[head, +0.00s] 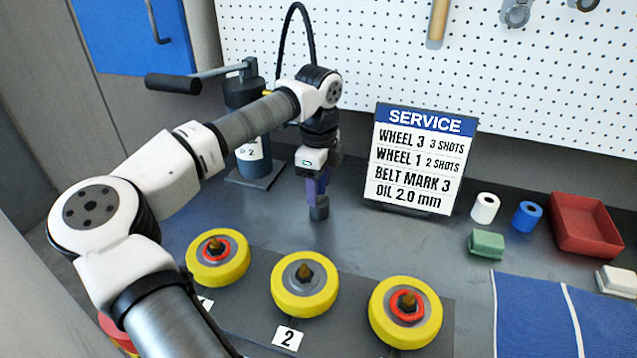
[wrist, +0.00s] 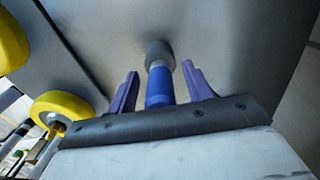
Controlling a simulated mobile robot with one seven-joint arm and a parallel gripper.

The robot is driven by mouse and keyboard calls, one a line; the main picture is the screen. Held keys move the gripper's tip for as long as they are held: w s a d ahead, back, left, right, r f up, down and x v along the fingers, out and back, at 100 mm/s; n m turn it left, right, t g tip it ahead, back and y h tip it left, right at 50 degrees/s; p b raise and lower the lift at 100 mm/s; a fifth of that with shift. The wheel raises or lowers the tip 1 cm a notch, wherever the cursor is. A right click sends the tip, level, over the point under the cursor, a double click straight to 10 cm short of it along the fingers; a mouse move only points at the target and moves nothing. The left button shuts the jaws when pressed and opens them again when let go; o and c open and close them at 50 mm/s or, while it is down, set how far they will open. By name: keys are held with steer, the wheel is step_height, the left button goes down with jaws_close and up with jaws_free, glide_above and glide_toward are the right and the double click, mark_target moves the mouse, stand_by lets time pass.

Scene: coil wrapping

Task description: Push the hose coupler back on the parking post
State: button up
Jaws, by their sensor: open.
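My gripper (head: 317,188) points down over the bench, just right of the grease pump. In the wrist view its two purple fingers (wrist: 160,72) stand apart, with a gap on each side of a blue cylinder that looks like the hose coupler (wrist: 159,88). The coupler's far end, with a pale ring, meets a dark grey stub, seemingly the parking post (wrist: 159,52); it also shows below the fingers in the head view (head: 319,209). I cannot tell how far the coupler is seated on it. The coupler's near end is hidden by my gripper.
The grease pump (head: 243,105) with its lever and black hose (head: 285,40) stands behind my arm. Three yellow wheels (head: 305,311) lie in front. The service sign (head: 420,160) stands to the right, with a red tray (head: 584,225) beyond it.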

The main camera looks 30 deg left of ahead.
step_height(320, 180, up, 14)
steer(key=p, duration=0.7)
steer(key=shift+f, duration=0.1)
